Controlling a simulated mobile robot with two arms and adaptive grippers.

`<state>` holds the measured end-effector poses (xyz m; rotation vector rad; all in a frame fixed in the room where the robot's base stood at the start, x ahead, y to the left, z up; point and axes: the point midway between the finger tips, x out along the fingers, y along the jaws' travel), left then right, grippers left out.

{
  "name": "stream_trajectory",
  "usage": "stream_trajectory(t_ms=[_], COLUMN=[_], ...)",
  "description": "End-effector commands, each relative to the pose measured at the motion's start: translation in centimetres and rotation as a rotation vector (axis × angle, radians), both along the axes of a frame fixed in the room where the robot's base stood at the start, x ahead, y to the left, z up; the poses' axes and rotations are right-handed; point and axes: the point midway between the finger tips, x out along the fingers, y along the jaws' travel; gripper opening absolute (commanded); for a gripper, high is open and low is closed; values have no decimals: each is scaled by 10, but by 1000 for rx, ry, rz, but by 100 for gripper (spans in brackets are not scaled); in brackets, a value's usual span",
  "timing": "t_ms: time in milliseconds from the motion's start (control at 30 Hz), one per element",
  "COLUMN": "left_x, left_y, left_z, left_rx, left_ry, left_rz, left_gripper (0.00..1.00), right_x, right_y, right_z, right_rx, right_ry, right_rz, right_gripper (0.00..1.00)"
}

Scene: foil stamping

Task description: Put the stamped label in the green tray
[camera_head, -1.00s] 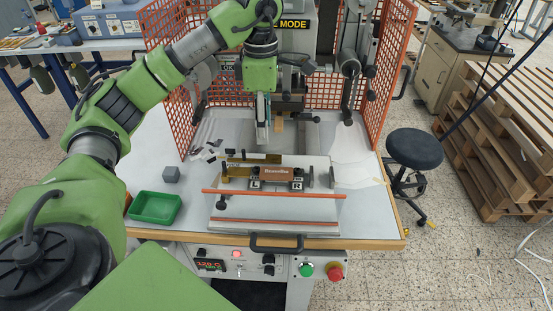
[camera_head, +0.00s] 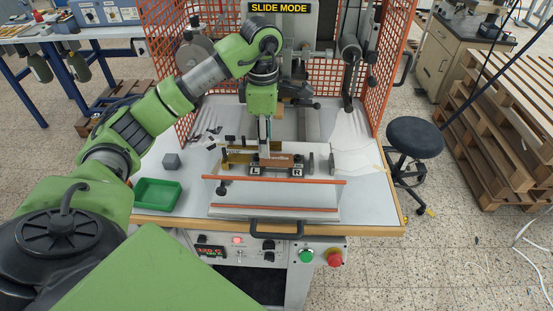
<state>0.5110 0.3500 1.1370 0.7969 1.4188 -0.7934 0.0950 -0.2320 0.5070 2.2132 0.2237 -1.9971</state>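The stamped label (camera_head: 289,160) is a brown piece with light lettering. It sits on the fixture between the L and R marks, in the middle of the machine's table. My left gripper (camera_head: 264,153) points down over the label's left part and hides some of it. Whether its fingers touch the label, or are open or shut, cannot be told at this angle. The green tray (camera_head: 157,195) lies empty on the table's front left. My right gripper is not in view.
The fixture plate (camera_head: 272,197) with orange strips lies right of the tray. Orange mesh guards (camera_head: 359,95) flank the press. A black stool (camera_head: 414,138) stands at the right. The white table between tray and fixture is clear.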

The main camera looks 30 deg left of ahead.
Motion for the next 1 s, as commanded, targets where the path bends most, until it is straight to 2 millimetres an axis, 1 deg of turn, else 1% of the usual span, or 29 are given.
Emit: stream_trajectory(t_ms=[33, 200, 300, 400, 500, 700, 1000], left_x=[-1, 0, 0, 1, 1, 2, 1], left_y=[0, -1, -1, -1, 0, 0, 0], left_z=[-2, -21, -35, -44, -47, -48, -50], left_rx=[-1, -1, -1, -1, 0, 0, 0], left_ry=[5, 7, 6, 4, 2, 1, 1], left_rz=[0, -1, -1, -1, -1, -1, -1], left_gripper=[39, 39, 39, 39, 39, 39, 39], right_x=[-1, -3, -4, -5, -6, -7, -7], right_y=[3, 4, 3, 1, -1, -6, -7], right_z=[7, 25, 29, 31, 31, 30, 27], right_rx=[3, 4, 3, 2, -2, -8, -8], right_ry=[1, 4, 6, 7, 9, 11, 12], right_rz=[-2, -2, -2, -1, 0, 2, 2], right_gripper=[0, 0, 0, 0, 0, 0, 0])
